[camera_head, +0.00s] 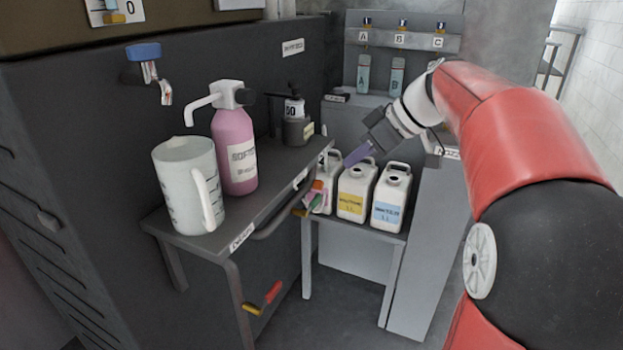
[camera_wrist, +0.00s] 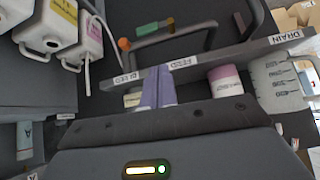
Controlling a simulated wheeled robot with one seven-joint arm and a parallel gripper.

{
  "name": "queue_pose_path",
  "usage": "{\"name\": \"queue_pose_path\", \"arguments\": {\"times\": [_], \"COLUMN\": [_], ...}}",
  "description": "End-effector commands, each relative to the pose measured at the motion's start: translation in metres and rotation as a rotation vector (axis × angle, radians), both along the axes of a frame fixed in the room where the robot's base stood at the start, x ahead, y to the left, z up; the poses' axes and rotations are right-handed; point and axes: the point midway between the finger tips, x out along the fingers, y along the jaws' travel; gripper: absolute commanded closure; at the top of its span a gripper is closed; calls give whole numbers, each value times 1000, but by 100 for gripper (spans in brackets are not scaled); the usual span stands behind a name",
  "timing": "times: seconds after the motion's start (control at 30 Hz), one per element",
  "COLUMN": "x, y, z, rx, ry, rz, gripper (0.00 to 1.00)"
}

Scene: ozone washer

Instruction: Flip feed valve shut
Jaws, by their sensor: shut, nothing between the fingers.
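An orange and green handle (camera_head: 315,198) is by the shelf's far end. A red and yellow handle (camera_head: 264,298) is low under the shelf. The wrist view shows an orange handle end (camera_wrist: 123,44) and a yellowish one (camera_wrist: 170,25) beyond the shelf edge. I cannot tell which is the feed valve, or its position.
The shelf (camera_head: 262,210) holds a measuring jug (camera_head: 185,185) and a pink pump bottle (camera_head: 235,145). White jugs (camera_head: 355,190) stand on a low table right of it. A curved rail (camera_wrist: 180,38) runs along the shelf front. A blue-topped tap (camera_head: 143,52) is on the wall.

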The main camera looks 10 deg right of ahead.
Motion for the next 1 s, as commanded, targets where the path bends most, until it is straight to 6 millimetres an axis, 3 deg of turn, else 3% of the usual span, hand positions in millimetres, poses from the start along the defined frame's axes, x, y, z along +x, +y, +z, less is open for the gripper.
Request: {"name": "queue_pose_path", "arguments": {"times": [0.17,0.57,0.77,1.0], "x": [14,15,24,46], "y": [-12,-11,3,33], "z": [4,3,-15,-52], "rx": [19,20,20,21], "ry": [-59,-64,-63,-60], "rz": [56,63,64,65], "gripper": [100,100,100,100]}}
